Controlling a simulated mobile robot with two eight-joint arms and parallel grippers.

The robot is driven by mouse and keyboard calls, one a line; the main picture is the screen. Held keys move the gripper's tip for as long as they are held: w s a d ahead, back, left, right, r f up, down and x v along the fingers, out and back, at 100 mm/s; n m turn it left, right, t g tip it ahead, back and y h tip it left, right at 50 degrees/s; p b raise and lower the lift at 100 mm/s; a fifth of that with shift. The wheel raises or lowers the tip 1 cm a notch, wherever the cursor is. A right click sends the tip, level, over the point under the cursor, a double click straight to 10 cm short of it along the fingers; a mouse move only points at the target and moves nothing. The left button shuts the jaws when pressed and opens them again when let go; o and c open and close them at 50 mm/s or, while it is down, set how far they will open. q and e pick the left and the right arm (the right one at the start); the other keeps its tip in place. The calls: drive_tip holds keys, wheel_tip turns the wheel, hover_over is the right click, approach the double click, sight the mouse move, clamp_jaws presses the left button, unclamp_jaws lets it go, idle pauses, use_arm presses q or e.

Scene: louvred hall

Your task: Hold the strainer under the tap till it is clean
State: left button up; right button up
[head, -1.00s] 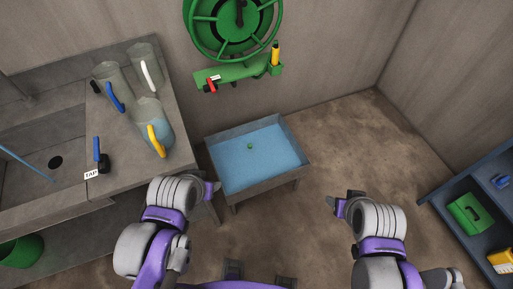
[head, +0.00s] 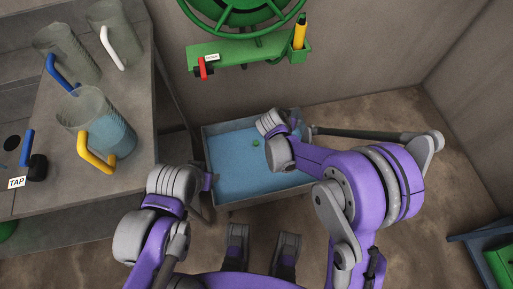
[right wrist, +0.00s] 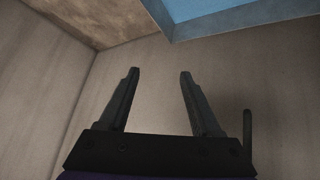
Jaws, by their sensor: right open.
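I cannot make out a strainer in either view. A black tap lever (head: 38,168) with a blue handle stands on the grey counter at the left of the head view, beside a white TAP label (head: 17,183). My right arm reaches over the blue water basin (head: 228,178). In the right wrist view my right gripper (right wrist: 158,73) is open and empty, with wall and part of the basin beyond it. My left gripper (head: 207,184) is at the basin's left front side, its fingers too unclear to read.
Several clear jugs stand on the counter (head: 120,175), including a yellow-handled one (head: 117,135) holding bluish liquid. A small green round thing (head: 255,143) is in the basin. A green wall bracket (head: 240,52) with a red lever hangs above.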

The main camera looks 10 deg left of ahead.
drive_tip(key=w+a+f+t+b, duration=0.15)
drive_tip(key=a+f, duration=0.25)
drive_tip(key=f, duration=0.5)
drive_tip(key=a+f+b, duration=0.3)
drive_tip(key=a+f, duration=0.2)
drive_tip(key=f, duration=0.3)
drive_tip(key=m+t+b, duration=0.1)
drive_tip(key=t+b, duration=0.1)
drive_tip(key=b, duration=0.2)
approach(255, 146)
drive_tip(key=shift+w+d+f, duration=0.15)
drive_tip(key=shift+w+d, duration=0.05)
drive_tip(key=shift+w, duration=0.45)
drive_tip(key=b+x, duration=0.4)
drive_tip(key=x, duration=0.4)
drive_tip(key=shift+f, duration=0.1)
use_arm(q)
wheel_tip(255, 146, down, 16)
drive_tip(key=w, duration=0.1)
drive_tip(key=shift+w+r+b, duration=0.15)
drive_tip(key=shift+r+b, duration=0.05)
drive_tip(key=shift+b, duration=0.1)
use_arm(e)
drive_tip(key=shift+x, duration=0.85)
clamp_jaws()
